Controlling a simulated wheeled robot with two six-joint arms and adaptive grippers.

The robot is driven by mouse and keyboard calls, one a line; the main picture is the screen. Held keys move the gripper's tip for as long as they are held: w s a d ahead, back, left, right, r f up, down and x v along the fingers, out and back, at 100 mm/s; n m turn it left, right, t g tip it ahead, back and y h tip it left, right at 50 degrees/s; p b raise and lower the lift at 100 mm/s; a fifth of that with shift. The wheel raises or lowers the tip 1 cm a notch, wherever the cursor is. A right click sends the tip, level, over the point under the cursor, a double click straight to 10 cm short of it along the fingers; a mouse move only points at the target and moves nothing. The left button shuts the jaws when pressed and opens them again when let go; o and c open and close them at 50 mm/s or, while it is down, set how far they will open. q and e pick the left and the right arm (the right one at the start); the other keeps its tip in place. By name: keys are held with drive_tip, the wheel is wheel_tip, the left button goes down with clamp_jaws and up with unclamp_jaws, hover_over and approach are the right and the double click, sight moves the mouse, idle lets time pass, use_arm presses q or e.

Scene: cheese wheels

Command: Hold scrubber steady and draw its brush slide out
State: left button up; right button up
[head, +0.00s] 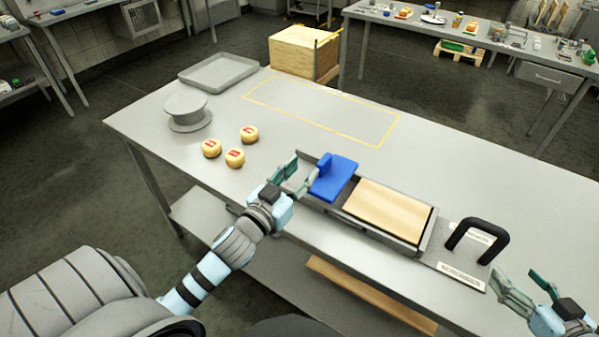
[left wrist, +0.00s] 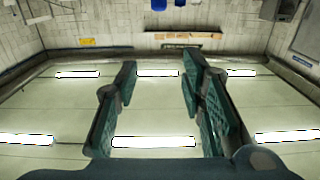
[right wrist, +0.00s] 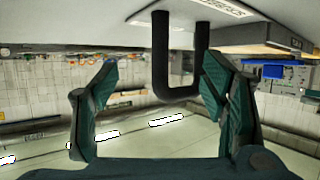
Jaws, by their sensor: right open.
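The scrubber (head: 427,246) appears to be the long grey open-topped unit on the table, with a pale wooden board (head: 388,208) and a blue block (head: 334,178) at its left part. A black U-shaped handle (head: 478,238) stands at its right end, on a labelled plate. The handle also shows in the right wrist view (right wrist: 160,60). My left gripper (head: 299,172) is open near the scrubber's left end; its wrist view shows nothing between the fingers. I cannot tell whether it touches. My right gripper (head: 520,286) is open, short of the handle and apart from it.
Several small cheese wheels (head: 235,158), a round grey stand (head: 186,110) and a shallow grey tray (head: 218,72) are on the table's left part. A yellow outlined rectangle (head: 320,110) behind the scrubber is empty. A wooden crate (head: 303,54) stands beyond the table.

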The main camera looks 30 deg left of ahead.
drive_tip(key=shift+v, duration=0.85)
drive_tip(key=v, duration=1.1)
drive_tip(key=shift+s+d+r, duration=0.2)
drive_tip(key=shift+s+d, duration=0.05)
drive_tip(key=shift+s, duration=0.05)
